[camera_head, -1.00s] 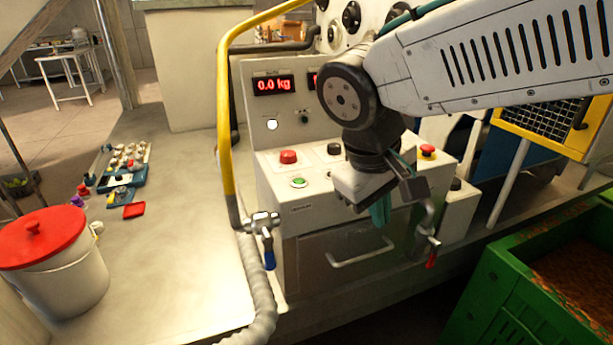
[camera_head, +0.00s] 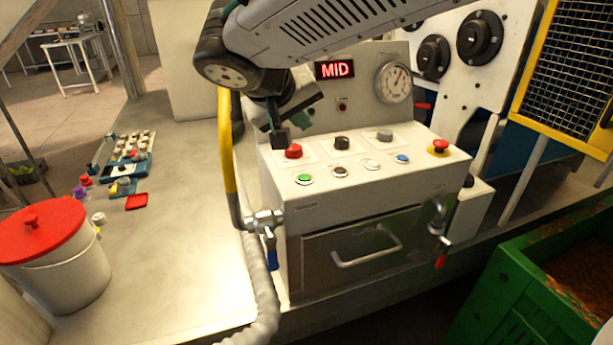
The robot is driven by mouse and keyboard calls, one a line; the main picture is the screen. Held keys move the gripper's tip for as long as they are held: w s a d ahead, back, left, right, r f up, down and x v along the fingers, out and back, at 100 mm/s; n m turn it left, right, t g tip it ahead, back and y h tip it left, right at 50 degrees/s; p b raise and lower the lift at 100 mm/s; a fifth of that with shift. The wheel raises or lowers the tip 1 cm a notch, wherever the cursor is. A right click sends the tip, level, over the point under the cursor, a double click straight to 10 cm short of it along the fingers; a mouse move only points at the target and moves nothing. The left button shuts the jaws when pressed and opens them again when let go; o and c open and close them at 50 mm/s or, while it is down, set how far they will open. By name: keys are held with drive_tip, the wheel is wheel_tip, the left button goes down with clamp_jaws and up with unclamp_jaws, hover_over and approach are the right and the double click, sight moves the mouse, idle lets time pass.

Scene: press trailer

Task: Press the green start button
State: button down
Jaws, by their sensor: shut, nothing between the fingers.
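The green button (camera_head: 304,179) sits at the front left of the sloped top of a grey control box (camera_head: 340,190). My gripper (camera_head: 279,141) is shut and empty, with its dark tip pointing down. In the picture it is above and left of the green button, close to the left of the red button (camera_head: 293,151). It appears apart from the green button; its exact height over the panel is hard to tell.
Black (camera_head: 342,144) and grey (camera_head: 385,135) knobs, white (camera_head: 371,164) and blue (camera_head: 402,159) buttons and a red emergency stop (camera_head: 439,147) share the panel. A yellow pipe (camera_head: 226,150) stands at its left. A red "MID" display (camera_head: 335,70) and a gauge (camera_head: 394,82) are behind.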

sight(302, 180)
drive_tip(key=shift+f, duration=4.45)
drive_tip(key=shift+f, duration=0.15)
drive_tip(key=shift+f, duration=0.25)
drive_tip(key=shift+f, duration=0.4)
drive_tip(key=shift+r, duration=0.85)
